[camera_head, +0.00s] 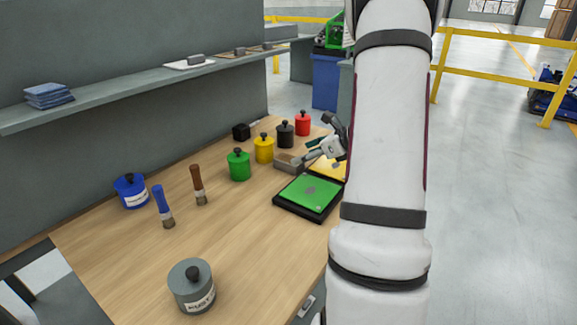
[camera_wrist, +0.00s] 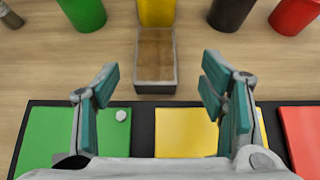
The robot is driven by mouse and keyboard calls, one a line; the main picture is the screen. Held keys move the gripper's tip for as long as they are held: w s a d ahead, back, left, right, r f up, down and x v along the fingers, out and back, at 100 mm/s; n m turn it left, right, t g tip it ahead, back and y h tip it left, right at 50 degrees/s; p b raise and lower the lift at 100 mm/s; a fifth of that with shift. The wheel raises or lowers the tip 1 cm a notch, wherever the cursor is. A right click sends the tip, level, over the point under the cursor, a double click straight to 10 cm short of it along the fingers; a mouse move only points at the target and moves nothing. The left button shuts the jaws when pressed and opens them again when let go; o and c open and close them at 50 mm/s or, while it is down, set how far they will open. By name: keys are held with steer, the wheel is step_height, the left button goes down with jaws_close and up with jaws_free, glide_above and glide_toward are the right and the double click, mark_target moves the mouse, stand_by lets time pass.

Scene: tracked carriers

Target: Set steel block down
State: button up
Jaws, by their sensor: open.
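A grey oblong block (camera_head: 288,162) with a brownish top lies on the wooden table, just behind the colour-panelled black board. It also shows in the wrist view (camera_wrist: 155,60), ahead of my fingers. I take it for the steel block, though its top could be a shallow recess. My gripper (camera_wrist: 160,88) is open, with its two teal-padded fingers wide apart and nothing between them. In the head view my gripper (camera_head: 318,150) is low over the table beside the block, partly hidden by my arm. The fingertips look apart from the block.
The black board (camera_head: 276,205) has green, yellow and red panels; a small white disc (camera_wrist: 121,115) is on the green. Yellow (camera_head: 264,149), green (camera_head: 238,165), black and red lidded pots stand behind. Two brushes, a blue pot and a grey pot (camera_head: 191,287) stand left. The table's middle is clear.

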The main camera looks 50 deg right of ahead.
mark_target(288, 159)
steer(key=shift+a+b+x, duration=0.15)
steer(key=shift+b+x, duration=0.1)
steer(key=shift+x, duration=1.1)
steer(key=shift+a+b+x, duration=0.15)
steer(key=shift+b+x, duration=0.1)
steer(key=shift+x, duration=1.1)
steer(key=shift+r, duration=0.1)
steer(key=shift+c, duration=0.6)
jaws_close()
steer(key=shift+r, duration=0.1)
